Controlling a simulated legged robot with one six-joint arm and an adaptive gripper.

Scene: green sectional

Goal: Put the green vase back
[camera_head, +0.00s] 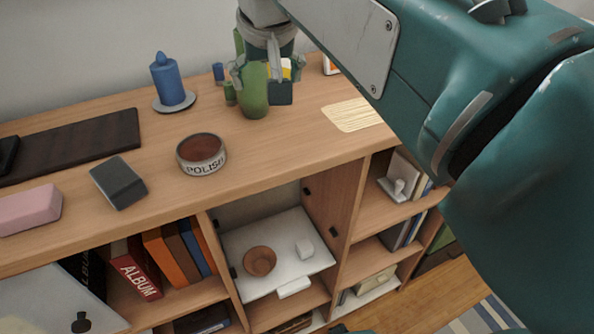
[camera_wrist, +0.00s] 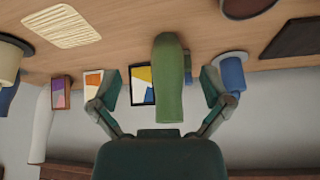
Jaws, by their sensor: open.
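The green vase (camera_head: 255,95) appears to stand upright on the wooden cabinet top (camera_head: 262,140), toward the back. In the wrist view the vase (camera_wrist: 169,85) is in the middle, between my fingers. My gripper (camera_head: 268,72) comes down over the vase from above. In the wrist view my gripper (camera_wrist: 160,88) is open, with a gap showing between the vase and each finger. The gripper partly hides the upper part of the vase in the head view.
A blue candle (camera_head: 167,80) on a saucer stands left of the vase. A polish tin (camera_head: 201,154) and a dark block (camera_head: 118,182) lie nearer the front. A woven mat (camera_head: 352,116) lies to the right. Small framed pictures (camera_wrist: 143,84) stand behind the vase.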

